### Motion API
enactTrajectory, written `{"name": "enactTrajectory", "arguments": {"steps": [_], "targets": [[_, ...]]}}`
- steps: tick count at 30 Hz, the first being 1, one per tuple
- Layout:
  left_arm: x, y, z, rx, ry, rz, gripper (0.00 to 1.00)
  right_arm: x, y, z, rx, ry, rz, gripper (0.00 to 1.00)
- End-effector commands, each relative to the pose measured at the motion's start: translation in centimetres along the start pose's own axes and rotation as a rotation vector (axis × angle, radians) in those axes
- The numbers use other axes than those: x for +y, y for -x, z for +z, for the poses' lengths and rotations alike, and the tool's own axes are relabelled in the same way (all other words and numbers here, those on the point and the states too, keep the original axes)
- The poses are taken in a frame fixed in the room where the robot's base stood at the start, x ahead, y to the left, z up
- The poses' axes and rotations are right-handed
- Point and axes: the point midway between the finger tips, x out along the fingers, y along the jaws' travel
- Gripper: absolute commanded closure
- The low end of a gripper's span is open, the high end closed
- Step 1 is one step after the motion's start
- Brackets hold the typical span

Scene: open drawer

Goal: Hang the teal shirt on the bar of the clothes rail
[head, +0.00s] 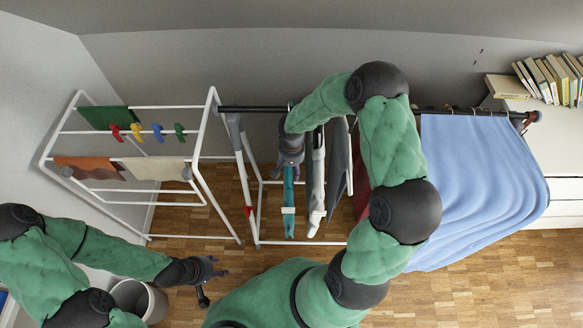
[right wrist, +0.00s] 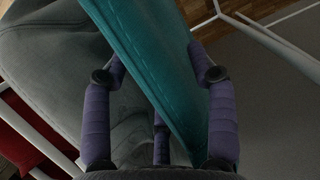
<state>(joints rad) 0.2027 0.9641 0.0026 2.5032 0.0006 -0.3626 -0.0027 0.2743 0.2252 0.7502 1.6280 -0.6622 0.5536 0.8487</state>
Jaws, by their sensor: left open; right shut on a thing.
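The teal shirt (head: 289,192) hangs narrow and edge-on below my right gripper (head: 291,160) in the head view. In the right wrist view the teal cloth (right wrist: 165,75) runs between the fingers of my right gripper, which is shut on the shirt. The black bar (head: 255,108) of the clothes rail passes just behind my right gripper. My gripper and arm hide the shirt's top, so I cannot tell whether its hook is on the bar. My left gripper (head: 207,274) is open and empty, low at the left, away from the rail.
White and dark grey garments (head: 338,165) hang close to the right of the teal shirt. A large blue cloth (head: 475,175) hangs further right. A white drying rack (head: 130,160) with small cloths and pegs stands left. A bin (head: 140,298) is beside my left gripper.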

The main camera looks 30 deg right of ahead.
Motion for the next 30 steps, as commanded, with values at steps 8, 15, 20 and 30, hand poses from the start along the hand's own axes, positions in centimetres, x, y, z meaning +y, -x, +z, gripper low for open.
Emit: {"name": "enactTrajectory", "arguments": {"steps": [8, 15, 20, 30], "targets": [[-0.14, -0.39, -0.03, 0.0, 0.0, 0.0, 0.52, 0.0, -0.39, -0.1, 0.002, -0.001, -0.001, 1.0], [-0.13, -0.36, -0.04, 0.001, 0.0, 0.0, 0.52, -0.01, -0.35, -0.1, 0.002, -0.001, -0.001, 0.34], [-0.13, -0.36, -0.04, 0.001, 0.0, 0.0, 0.52, 0.0, -0.37, -0.07, 0.002, -0.001, -0.001, 0.15], [-0.13, -0.38, -0.04, 0.001, 0.0, 0.0, 0.52, -0.01, 0.0, -0.06, 0.002, 0.0, 0.0, 0.15]]}}
